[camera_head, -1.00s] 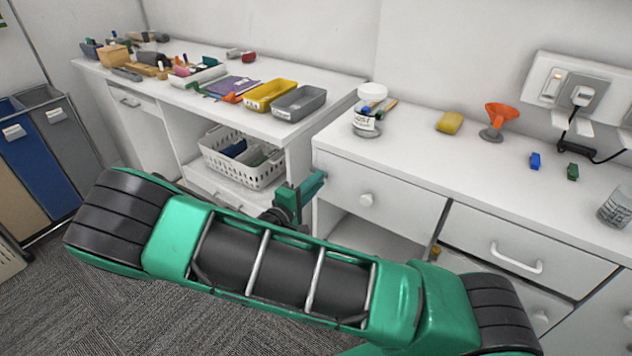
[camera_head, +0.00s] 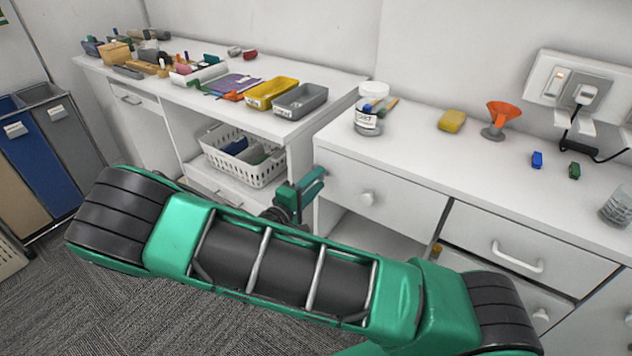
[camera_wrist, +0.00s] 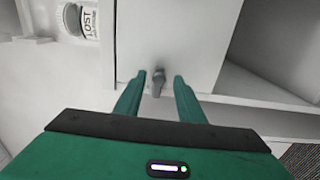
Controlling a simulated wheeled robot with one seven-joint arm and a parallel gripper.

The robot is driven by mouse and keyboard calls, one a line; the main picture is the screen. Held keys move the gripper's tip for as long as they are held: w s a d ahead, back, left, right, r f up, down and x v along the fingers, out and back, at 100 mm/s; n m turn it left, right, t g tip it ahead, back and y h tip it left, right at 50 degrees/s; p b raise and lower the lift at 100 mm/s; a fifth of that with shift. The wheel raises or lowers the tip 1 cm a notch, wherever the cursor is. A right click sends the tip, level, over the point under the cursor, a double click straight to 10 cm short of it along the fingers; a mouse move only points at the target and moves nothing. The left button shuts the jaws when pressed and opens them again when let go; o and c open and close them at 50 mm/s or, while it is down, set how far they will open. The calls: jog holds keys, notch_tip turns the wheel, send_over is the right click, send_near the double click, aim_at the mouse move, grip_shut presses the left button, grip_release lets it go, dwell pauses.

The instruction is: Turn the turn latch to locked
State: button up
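The turn latch (camera_wrist: 158,82) is a small grey tab on a white panel in the wrist view, pointing roughly down in that picture. My gripper (camera_wrist: 162,78) is open, with one green finger on each side of the latch and gaps between. I cannot tell how deep the fingertips are relative to it. In the head view my gripper (camera_head: 312,187) is beside the left end of the right-hand cabinet, and I cannot make out the latch there.
A labelled jar (camera_head: 368,122) stands on the counter above; it also shows in the wrist view (camera_wrist: 80,20). A round knob (camera_head: 367,198) sits on the drawer front to the right. A white basket (camera_head: 242,165) sits on a shelf behind my gripper. Carpet is clear at lower left.

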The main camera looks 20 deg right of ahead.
jog(key=v, duration=1)
jog(key=shift+a, duration=0.25)
jog(key=shift+s, duration=0.1)
jog(key=s+d+m+g+y, duration=0.3)
jog(key=d+m+g+y, duration=0.25)
jog(key=d+g, duration=0.5)
jog(key=s+d+r+m+t+y, duration=0.1)
jog(key=s+d+r+t+y, duration=0.1)
jog(key=s+r+y, duration=0.45)
jog(key=s+d+r+m+t+y, duration=0.1)
jog(key=s+r+t+y, duration=0.15)
jog(key=r, duration=0.75)
jog(key=s+d+f+m+g, duration=0.1)
jog(key=s+d+m+g, duration=0.1)
jog(key=s+d, duration=0.3)
jog(key=s+d+f+m+g, duration=0.1)
jog(key=s+d+m, duration=0.3)
jog(key=s, duration=0.8)
jog(key=d+g, duration=0.1)
jog(key=d, duration=0.1)
jog(key=shift+s+d+g, duration=0.15)
jog(key=shift+d+g, duration=0.15)
